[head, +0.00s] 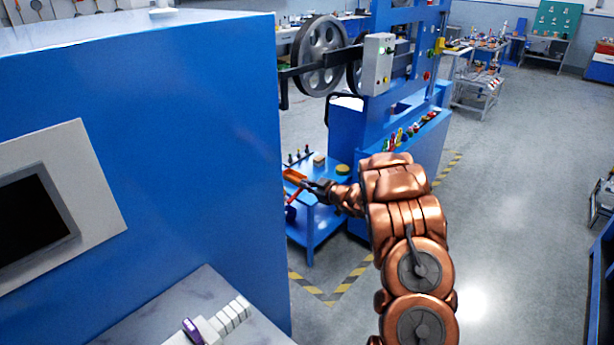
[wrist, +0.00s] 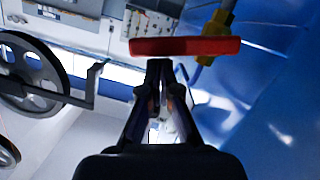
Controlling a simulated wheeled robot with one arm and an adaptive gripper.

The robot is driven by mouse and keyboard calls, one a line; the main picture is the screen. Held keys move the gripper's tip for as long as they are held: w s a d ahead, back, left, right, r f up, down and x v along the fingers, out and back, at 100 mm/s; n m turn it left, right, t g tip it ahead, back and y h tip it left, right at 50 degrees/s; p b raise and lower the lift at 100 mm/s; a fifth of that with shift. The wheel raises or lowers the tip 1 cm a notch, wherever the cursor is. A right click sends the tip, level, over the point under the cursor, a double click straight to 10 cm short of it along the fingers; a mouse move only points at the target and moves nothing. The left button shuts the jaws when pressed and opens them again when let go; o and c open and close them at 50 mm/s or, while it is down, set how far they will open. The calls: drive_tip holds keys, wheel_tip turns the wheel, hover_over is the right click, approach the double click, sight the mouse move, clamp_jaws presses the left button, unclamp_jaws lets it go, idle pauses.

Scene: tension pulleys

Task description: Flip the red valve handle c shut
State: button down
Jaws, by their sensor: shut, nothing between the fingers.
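A red valve handle (wrist: 185,46) lies crosswise in the wrist view, beyond and just above my fingertips. Its right end meets a brass-coloured fitting (wrist: 216,40) on a grey pipe. No letter on the handle can be read. My gripper (wrist: 160,66) is shut and empty, its tips close to the handle's left half; I cannot tell whether they touch it. In the head view my gripper (head: 310,185) reaches left beside the blue machine, above a low blue table.
A large blue cabinet (head: 190,130) fills the left of the head view. The blue low table (head: 318,222) holds an orange tray (head: 293,175) and small items. A pulley wheel (head: 320,55) stands behind.

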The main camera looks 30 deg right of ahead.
drive_tip(key=shift+w+d+f+b, duration=0.1)
drive_tip(key=shift+d+f+b, duration=0.2)
drive_tip(key=shift+f, duration=0.3)
drive_tip(key=shift+w+d+f+b, duration=0.1)
drive_tip(key=shift+d+f+b, duration=0.2)
drive_tip(key=shift+f, duration=0.4)
drive_tip(key=shift+s, duration=0.1)
